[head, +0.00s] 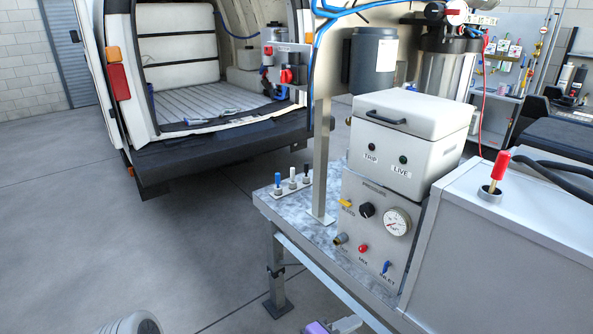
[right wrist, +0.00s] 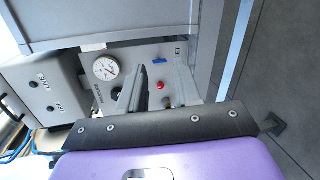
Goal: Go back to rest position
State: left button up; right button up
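My right gripper (right wrist: 158,90) shows in the right wrist view with its two grey fingers apart and nothing visible between them. In the head view only a small purple and grey part of my right gripper (head: 345,325) shows at the bottom edge, below and in front of the bench. My left gripper does not show; a rounded grey part at the bottom left seems to be my left arm.
The metal bench (head: 290,222) carries the control panel (head: 353,250), a white lidded box (head: 405,140) and a small rack (head: 292,187) with several tubes. A grey cabinet (head: 500,240) with a red-handled lever (head: 498,172) stands right. An open van (head: 180,90) is behind; the left floor is clear.

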jog(key=s+d+f+g+y+p, duration=0.1)
jog(key=s+d+f+g+y, duration=0.15)
jog(key=f, duration=0.45)
jog(key=s+d+f+g+y, duration=0.1)
jog(key=s+f+g, duration=0.25)
jog(key=f, duration=0.35)
jog(key=s+a+f+m+g+y+p, duration=0.1)
jog(key=s+f+m+y, duration=0.3)
jog(key=f, duration=0.4)
jog(key=s+a+f+m+y+p, duration=0.3)
jog(key=s+a+f+m+y, duration=0.1)
jog(key=f+m+y, duration=0.3)
jog(key=shift+s+f+g+y, duration=0.45)
jog(key=shift+f+y, duration=0.25)
jog(key=shift+y, duration=0.55)
